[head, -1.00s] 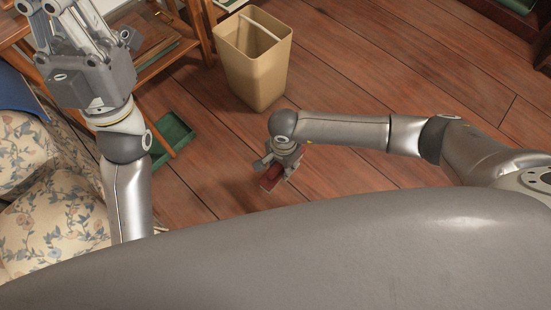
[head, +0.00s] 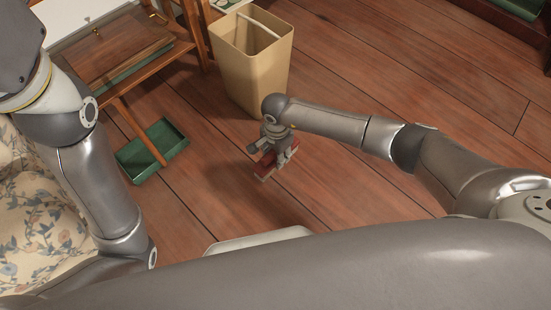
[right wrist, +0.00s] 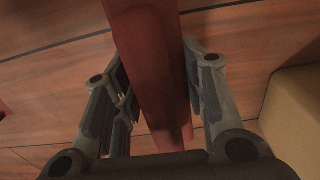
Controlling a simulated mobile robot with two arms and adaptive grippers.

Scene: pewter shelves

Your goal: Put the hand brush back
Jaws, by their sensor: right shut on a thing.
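The hand brush (right wrist: 150,65) shows in the right wrist view as a long red-brown bar between my right gripper's fingers (right wrist: 160,95). In the head view my right gripper (head: 272,160) is shut on this red piece (head: 266,170), low over the wooden floor and in front of the beige bin. The gripper hides part of the brush, and I cannot make out any bristles. My left arm comes in at the left edge of the head view, and its gripper is out of the picture.
A beige bin (head: 270,85) stands just behind my right gripper; its side shows in the right wrist view (right wrist: 295,120). A green open tray (head: 137,174) lies on the floor at left, by a wooden stand (head: 120,50). A flowered seat (head: 40,235) is at far left. Floor at right is clear.

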